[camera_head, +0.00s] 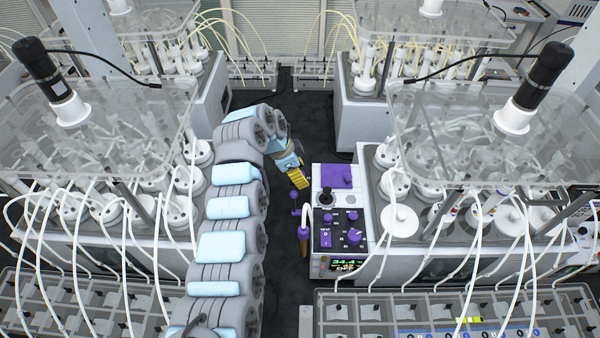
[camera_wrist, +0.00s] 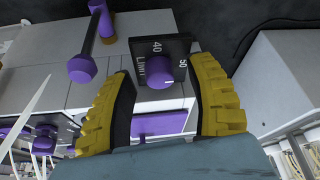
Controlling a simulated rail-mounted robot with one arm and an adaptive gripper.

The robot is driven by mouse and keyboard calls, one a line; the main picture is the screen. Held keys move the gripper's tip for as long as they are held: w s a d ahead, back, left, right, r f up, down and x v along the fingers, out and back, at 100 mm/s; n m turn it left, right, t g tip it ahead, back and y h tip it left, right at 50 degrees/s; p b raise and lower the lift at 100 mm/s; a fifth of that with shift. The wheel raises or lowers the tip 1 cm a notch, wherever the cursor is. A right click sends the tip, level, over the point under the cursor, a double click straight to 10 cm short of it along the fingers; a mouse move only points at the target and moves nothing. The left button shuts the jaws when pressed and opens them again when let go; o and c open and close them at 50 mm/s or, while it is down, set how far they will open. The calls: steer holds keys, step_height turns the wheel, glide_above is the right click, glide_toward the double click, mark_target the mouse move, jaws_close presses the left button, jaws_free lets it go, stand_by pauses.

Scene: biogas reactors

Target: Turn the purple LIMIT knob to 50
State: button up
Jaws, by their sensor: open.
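The purple LIMIT knob (camera_wrist: 159,71) sits on a square black plate (camera_wrist: 146,44) in the wrist view. A small white mark shows at the knob's lower right edge, a little below the 50. My gripper (camera_wrist: 164,72) is open, with one yellow finger to the left and one to the right of the knob. I see no contact with the knob. In the head view my gripper (camera_head: 299,178) is left of the control box (camera_head: 333,205); I cannot pick out the LIMIT knob there.
A purple-ended bar (camera_wrist: 88,45) stands left of the knob in the wrist view. Reactors with tubes stand on both sides; dark floor (camera_head: 309,120) lies between.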

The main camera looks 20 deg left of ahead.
steer(key=shift+r, duration=0.15)
steer(key=v, duration=1.1)
steer(key=shift+s+a+r, duration=0.2)
steer(key=shift+r, duration=0.15)
